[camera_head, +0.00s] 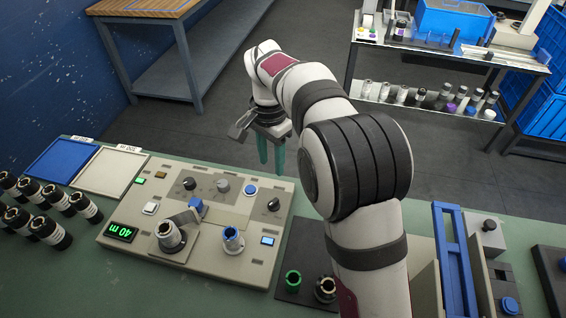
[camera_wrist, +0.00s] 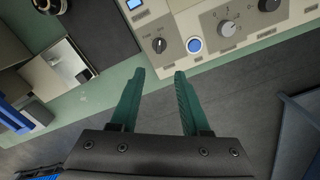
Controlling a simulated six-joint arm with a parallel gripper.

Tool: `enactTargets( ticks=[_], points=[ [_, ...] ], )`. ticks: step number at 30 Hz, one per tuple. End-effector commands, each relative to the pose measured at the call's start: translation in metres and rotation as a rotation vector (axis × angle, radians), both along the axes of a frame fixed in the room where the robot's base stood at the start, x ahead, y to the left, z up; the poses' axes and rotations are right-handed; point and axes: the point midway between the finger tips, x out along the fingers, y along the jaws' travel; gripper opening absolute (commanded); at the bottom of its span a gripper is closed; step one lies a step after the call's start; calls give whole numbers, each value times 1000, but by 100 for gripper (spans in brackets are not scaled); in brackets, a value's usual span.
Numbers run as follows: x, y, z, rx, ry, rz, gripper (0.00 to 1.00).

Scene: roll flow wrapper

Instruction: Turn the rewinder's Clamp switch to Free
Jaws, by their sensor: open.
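The rewinder is a beige control panel (camera_head: 205,246) on the green bench, left of my arm in the head view. A black rotary switch (camera_head: 273,204) sits at its right end, above a small blue display (camera_head: 267,240). My gripper (camera_head: 271,160) points down behind the panel's far edge, apart from the switch. Its green fingers (camera_wrist: 159,74) are open and empty.
A blue button (camera_head: 250,189) and grey and black knobs (camera_head: 223,186) sit left of the switch. A blue-topped spindle (camera_head: 232,239) and a silver spindle (camera_head: 170,237) rise from the panel. A dark plate with a green ring (camera_head: 293,281) lies right of it.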

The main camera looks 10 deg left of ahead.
Motion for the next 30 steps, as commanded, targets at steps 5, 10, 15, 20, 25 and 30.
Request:
enactTargets(
  ticks=[5,10,15,20,25,30],
  points=[
    [-1,-2,-47,-2,5,-1,46],
    [-1,-2,-98,-2,5,0,46],
    [-1,-2,-132,0,2,0,46],
    [-1,-2,-145,1,1,-1,46],
    [0,-2,-147,1,0,-1,46],
    [0,-2,-147,1,0,0,39]
  ],
)
